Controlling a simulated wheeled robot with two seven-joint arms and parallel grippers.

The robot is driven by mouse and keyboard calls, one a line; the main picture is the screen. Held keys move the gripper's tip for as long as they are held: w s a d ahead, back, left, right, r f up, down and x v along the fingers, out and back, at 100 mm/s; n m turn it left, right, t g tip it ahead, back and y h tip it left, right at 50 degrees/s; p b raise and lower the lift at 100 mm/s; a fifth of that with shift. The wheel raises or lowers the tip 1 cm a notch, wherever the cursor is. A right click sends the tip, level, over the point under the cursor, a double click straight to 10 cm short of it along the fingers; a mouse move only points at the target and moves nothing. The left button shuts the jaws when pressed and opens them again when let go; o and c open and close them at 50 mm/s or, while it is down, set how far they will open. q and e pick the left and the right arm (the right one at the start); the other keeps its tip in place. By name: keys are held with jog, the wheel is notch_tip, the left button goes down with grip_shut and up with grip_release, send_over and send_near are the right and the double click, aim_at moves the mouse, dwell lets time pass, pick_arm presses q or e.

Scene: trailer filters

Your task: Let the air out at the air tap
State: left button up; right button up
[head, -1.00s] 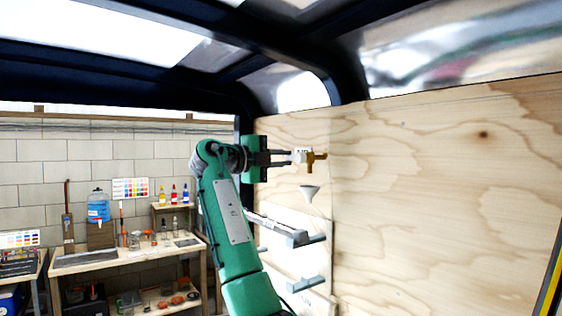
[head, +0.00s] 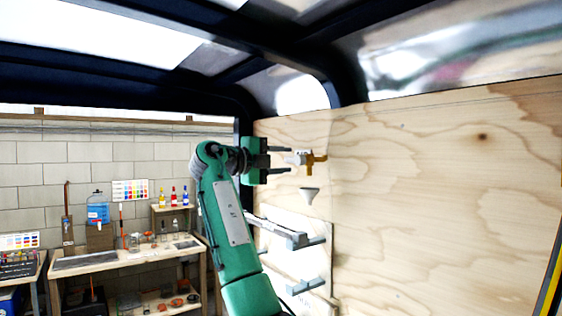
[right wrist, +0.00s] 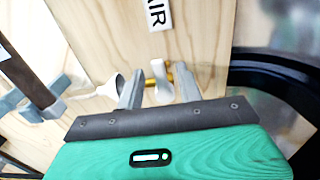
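The air tap (head: 317,158) is a brass fitting on the plywood wall, with a pale lever (head: 299,158) on its left side. In the right wrist view the lever (right wrist: 160,80) stands in the space between my fingertips, with brass (right wrist: 153,74) showing behind it. My right gripper (head: 284,159) is open, one finger above and one below the lever's height in the head view. Gaps show on both sides of the lever, so it looks ungripped. A label reading "AIR" (right wrist: 156,14) is on the wall by the tap. My left gripper is out of view.
A small white funnel (head: 309,194) is on the wall just below the tap; it also shows beside my left-hand finger in the wrist view (right wrist: 109,88). Grey brackets (head: 305,285) stick out lower down. A dark frame (right wrist: 285,82) curves close on the right.

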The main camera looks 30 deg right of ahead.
jog(key=s+a+b, duration=0.1)
jog(key=a+b, duration=0.3)
jog(key=a, duration=0.9)
jog(key=shift+a+b, duration=0.3)
jog(key=shift+a, duration=0.1)
